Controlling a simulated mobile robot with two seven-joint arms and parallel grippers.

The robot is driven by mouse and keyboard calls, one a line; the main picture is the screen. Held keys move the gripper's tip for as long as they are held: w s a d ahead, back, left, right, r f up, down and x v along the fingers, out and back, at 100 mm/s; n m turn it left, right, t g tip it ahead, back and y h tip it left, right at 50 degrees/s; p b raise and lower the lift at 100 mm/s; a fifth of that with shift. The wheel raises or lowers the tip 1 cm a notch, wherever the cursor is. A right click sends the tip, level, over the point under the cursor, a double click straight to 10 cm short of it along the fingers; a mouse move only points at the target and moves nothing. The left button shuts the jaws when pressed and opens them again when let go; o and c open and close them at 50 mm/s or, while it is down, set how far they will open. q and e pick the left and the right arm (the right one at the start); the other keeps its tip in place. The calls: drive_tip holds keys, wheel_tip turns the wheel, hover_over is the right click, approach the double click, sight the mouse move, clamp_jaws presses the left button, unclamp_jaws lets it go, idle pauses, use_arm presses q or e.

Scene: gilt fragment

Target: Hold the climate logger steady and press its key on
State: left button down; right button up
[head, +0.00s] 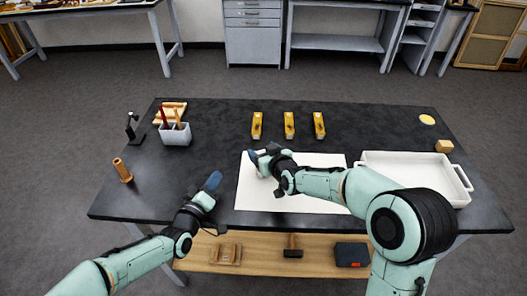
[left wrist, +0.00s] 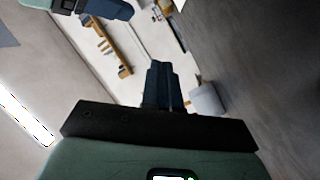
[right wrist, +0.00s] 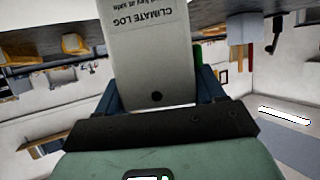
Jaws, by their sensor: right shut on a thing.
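The climate logger (right wrist: 150,55) is a pale grey slab with upside-down "CLIMATE LOG" lettering and a small dark round spot near my gripper; I cannot tell whether that spot is its key. My right gripper (right wrist: 158,85) is shut on the logger, with one blue finger on each side. In the head view this gripper (head: 262,156) is over the white mat (head: 315,201), and it mostly hides the logger. My left gripper (head: 213,181) is to the left of the mat, apart from the logger. In the left wrist view its blue fingers (left wrist: 161,82) are together and empty.
Several yellow blocks (head: 289,125) stand at the back of the dark table (head: 220,120). A white tray (head: 465,185) is at the right. A pen holder (head: 175,135), a black stand (head: 133,128) and a wooden peg (head: 122,170) are at the left.

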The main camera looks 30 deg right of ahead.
use_arm(q)
drive_tip(key=shift+s+d, duration=0.15)
drive_tip(key=shift+d, duration=2.1)
drive_tip(key=shift+s+d, duration=0.15)
drive_tip(key=shift+d, duration=2.05)
drive_tip(key=shift+d, duration=0.45)
drive_tip(key=shift+s+d, duration=0.25)
drive_tip(key=shift+d, duration=0.6)
drive_tip(key=shift+a, duration=0.1)
drive_tip(key=shift+a+r, duration=0.15)
drive_tip(key=shift+a, duration=0.8)
